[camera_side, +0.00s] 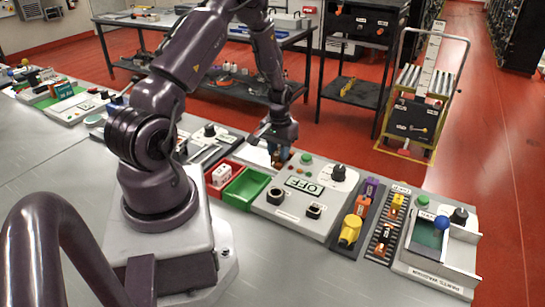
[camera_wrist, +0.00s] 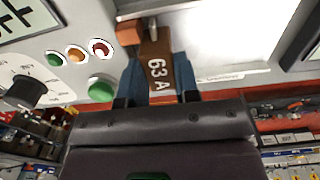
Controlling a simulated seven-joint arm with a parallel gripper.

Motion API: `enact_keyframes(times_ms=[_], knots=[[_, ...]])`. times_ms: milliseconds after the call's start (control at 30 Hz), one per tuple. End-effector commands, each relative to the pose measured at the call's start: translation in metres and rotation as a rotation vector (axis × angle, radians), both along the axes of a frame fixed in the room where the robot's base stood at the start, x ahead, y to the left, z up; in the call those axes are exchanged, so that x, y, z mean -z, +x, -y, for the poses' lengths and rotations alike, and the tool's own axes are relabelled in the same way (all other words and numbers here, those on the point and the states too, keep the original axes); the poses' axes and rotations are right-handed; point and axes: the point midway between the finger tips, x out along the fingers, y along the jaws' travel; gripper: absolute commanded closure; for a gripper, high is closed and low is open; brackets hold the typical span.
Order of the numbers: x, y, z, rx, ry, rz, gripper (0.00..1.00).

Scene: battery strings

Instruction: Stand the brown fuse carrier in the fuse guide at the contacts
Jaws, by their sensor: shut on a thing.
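The brown fuse carrier (camera_wrist: 157,76), marked "63 A", sits between the blue fingers of my gripper (camera_wrist: 158,88) in the wrist view. My gripper is shut on it. A copper-coloured block (camera_wrist: 128,33) shows right by the far end of the carrier, at the edge of a pale recessed plate; I cannot tell whether they touch. In the side view my gripper (camera_side: 277,152) points down at the back left of the grey OFF panel (camera_side: 285,210). The carrier is too small there to make out clearly. The fuse guide is not clearly distinguishable in either view.
A green bin (camera_side: 246,186) and a red bin (camera_side: 213,186) stand left of the OFF panel. To its right are a rack with a yellow piece (camera_side: 350,231), a striped rack, and a box with a blue ball (camera_side: 441,222). The front of the bench is clear.

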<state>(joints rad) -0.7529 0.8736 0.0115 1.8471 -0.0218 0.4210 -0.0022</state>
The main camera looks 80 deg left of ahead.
Motion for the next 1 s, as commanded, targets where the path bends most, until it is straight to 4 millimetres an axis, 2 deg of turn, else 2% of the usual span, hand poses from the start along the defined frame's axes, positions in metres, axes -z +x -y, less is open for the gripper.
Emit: enact_keyframes(times_ms=[400, 433, 500, 567, 867, 1000], knots=[[0.0, 0.009, 0.009, 0.001, 0.0, 0.0, 0.98], [0.0, 0.01, 0.009, 0.001, -0.001, 0.001, 0.69], [0.0, 0.01, 0.01, 0.001, -0.001, 0.001, 0.53], [0.0, 0.01, 0.009, 0.001, -0.001, 0.001, 0.41], [-0.002, 0.009, 0.009, 0.0, 0.001, 0.001, 0.41], [-0.017, 0.01, 0.008, 0.0, 0.003, 0.003, 0.41]])
